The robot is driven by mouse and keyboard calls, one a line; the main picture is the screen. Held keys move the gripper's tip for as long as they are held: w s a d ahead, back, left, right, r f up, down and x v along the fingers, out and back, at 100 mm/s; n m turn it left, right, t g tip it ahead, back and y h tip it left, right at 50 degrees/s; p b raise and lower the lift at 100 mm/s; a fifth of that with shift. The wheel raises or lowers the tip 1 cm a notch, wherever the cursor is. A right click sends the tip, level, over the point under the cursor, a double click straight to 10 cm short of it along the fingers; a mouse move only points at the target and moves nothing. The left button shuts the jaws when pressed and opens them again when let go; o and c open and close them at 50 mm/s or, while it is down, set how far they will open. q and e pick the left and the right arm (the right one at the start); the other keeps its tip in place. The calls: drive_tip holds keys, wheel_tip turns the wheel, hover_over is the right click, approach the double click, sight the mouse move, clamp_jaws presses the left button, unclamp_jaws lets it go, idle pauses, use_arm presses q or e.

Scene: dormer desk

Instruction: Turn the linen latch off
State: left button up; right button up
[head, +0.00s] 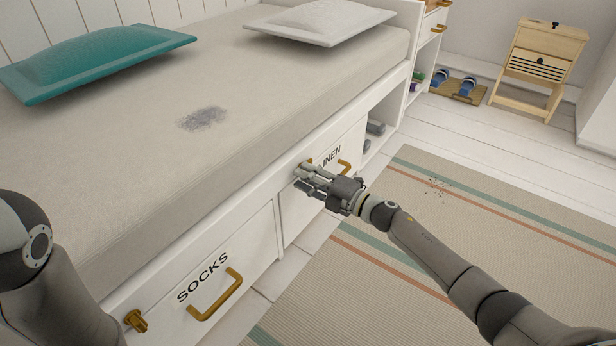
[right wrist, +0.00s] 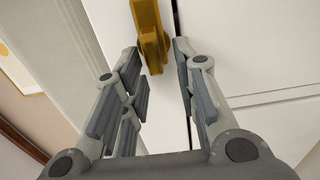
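The linen drawer (head: 318,188) is in the front of the white bed, marked with a partly covered label. Its brass latch (head: 308,162) shows only as a small piece behind my right gripper (head: 302,178). In the right wrist view the brass latch (right wrist: 150,35) hangs at the top, its lower end between the fingertips and nearer the left finger. My right gripper (right wrist: 160,72) is open there, with a gap between its fingers. I cannot tell whether a finger touches the latch. My left arm shows at the left edge of the head view, but its gripper is out of view.
The socks drawer (head: 225,285) has a brass handle and its own latch (head: 136,321). The linen handle (head: 344,167) is just right of my gripper. The mattress (head: 150,170) is above.

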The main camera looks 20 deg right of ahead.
drive_tip(key=shift+d, duration=0.15)
drive_tip(key=v, duration=1.1)
drive_tip(key=shift+s+d, duration=0.25)
drive_tip(key=shift+s, duration=0.1)
